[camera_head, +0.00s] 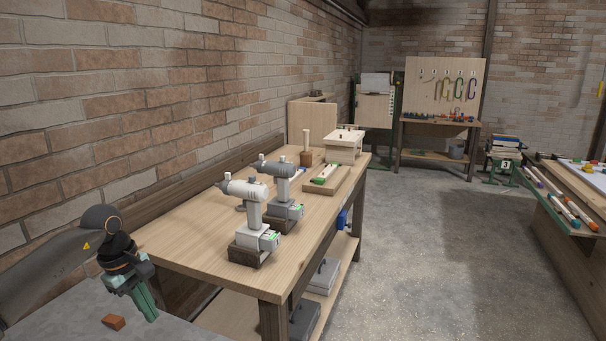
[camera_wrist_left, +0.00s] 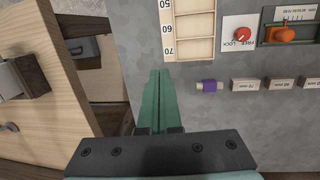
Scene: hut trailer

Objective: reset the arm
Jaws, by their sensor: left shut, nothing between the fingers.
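My left arm comes in from the left in the head view. Its left gripper (camera_head: 151,314) has green fingers pointing down, over a grey surface (camera_head: 70,318) at the lower left. In the left wrist view, the fingers of the left gripper (camera_wrist_left: 160,74) lie side by side, shut with nothing between them. My right gripper is not in view.
A wooden workbench (camera_head: 190,250) carries two drill-like tools (camera_head: 245,190) (camera_head: 277,168). The left wrist view shows a purple piece (camera_wrist_left: 209,86), a red knob (camera_wrist_left: 242,34) and a wooden tray (camera_wrist_left: 194,50). Open floor (camera_head: 430,250) lies right of the bench.

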